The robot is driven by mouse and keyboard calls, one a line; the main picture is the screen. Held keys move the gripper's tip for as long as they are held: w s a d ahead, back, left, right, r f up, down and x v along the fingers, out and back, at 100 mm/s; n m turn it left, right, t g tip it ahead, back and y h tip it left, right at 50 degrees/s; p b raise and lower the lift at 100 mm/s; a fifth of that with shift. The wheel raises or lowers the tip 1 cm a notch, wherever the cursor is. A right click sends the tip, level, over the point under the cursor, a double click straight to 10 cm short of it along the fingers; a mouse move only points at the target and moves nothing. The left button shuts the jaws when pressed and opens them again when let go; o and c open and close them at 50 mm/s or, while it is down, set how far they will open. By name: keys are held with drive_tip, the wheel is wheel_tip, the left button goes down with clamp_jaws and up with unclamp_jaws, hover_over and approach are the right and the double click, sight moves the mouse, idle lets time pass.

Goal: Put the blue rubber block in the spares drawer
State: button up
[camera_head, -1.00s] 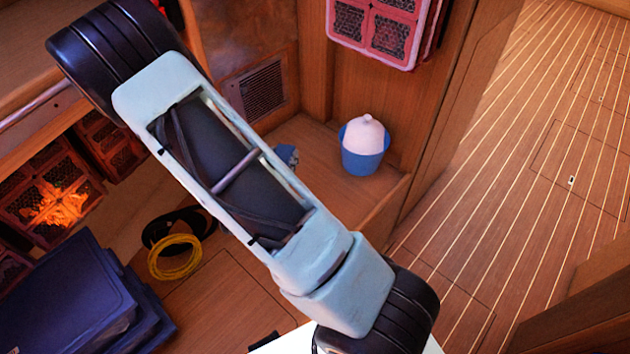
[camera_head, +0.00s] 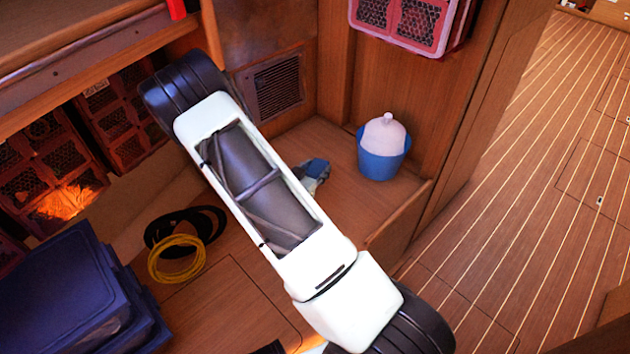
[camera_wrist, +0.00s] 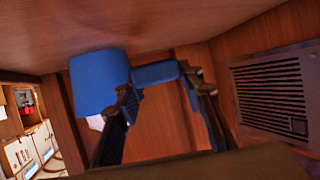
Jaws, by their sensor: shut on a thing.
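The blue rubber block (camera_head: 317,167) shows small in the head view, past the middle of my arm, over the wooden bench. In the wrist view the blue block (camera_wrist: 157,73) sits between the two fingertips of my gripper (camera_wrist: 160,82), which is shut on it. My gripper also shows partly in the head view (camera_head: 311,178), the rest hidden behind my arm. I cannot tell whether the block touches the bench. I cannot identify the spares drawer in either view.
A blue bucket (camera_head: 381,165) with a pale lump on top stands on the bench (camera_head: 340,200), right of the block. A vent (camera_head: 274,87) is behind. Yellow and black coils (camera_head: 177,262) and stacked blue boxes (camera_head: 70,300) lie left. Open plank floor (camera_head: 540,200) is right.

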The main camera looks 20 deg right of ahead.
sight(315, 170)
drive_tip(key=w+f, duration=0.2)
drive_tip(key=shift+w+d+f+b, duration=0.15)
drive_tip(key=shift+d+f+b, duration=0.2)
drive_tip(key=shift+f, duration=0.05)
drive_tip(key=shift+w+f+b, duration=0.2)
drive_tip(key=shift+f+b, duration=0.5)
drive_tip(key=shift+f, duration=1.05)
drive_tip(key=shift+f, duration=0.1)
drive_tip(key=o, duration=1.2)
drive_tip(key=shift+c, duration=0.2)
